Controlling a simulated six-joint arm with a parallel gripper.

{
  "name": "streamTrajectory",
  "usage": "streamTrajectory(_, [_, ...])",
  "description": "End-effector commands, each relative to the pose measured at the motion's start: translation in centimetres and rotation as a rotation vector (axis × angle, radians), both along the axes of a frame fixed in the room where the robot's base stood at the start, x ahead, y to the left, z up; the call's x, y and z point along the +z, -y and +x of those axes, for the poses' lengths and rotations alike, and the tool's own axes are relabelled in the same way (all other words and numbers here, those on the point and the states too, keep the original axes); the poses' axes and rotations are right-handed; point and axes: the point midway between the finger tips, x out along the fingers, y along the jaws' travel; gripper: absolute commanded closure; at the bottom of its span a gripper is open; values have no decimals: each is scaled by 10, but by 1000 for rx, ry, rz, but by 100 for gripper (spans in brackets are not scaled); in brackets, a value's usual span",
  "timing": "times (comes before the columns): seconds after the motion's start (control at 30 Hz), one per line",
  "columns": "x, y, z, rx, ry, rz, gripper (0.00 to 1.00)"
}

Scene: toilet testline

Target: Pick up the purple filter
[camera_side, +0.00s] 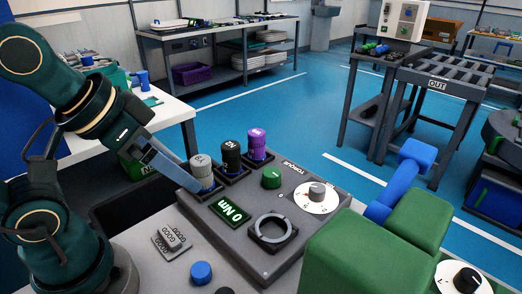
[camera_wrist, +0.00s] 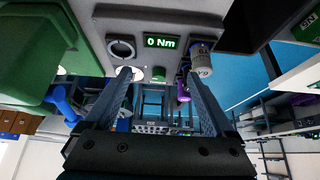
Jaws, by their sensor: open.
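The purple filter (camera_side: 257,143) stands upright in the rightmost of three square holders at the back of the grey test console. A purple patch, partly hidden by a finger, shows in the wrist view (camera_wrist: 182,91). A black filter (camera_side: 231,157) and a grey filter (camera_side: 201,170) stand in the holders to its left. My gripper (camera_side: 190,182) reaches in from the left, its fingers beside the grey filter and well apart from the purple one. In the wrist view my gripper (camera_wrist: 160,78) has its two fingers spread with nothing held between them.
The console (camera_side: 258,199) carries a green "0 Nm" display (camera_side: 231,212), an empty ring fixture (camera_side: 273,231), a green knob (camera_side: 271,178) and a dial (camera_side: 317,194). A large green block with a blue handle (camera_side: 405,185) stands to the right.

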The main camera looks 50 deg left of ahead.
Motion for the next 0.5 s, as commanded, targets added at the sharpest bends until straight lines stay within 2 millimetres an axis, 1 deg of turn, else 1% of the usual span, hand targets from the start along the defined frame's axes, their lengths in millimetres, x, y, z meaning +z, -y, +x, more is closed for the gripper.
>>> streamTrajectory(0.1, [24,-2,28,7,44,1,11])
streamTrajectory(0.23, [43,-8,66,27,62,3,11])
streamTrajectory(0.37, [52,-18,109,52,62,5,11])
streamTrajectory(0.5, [47,-32,154,83,45,6,11])
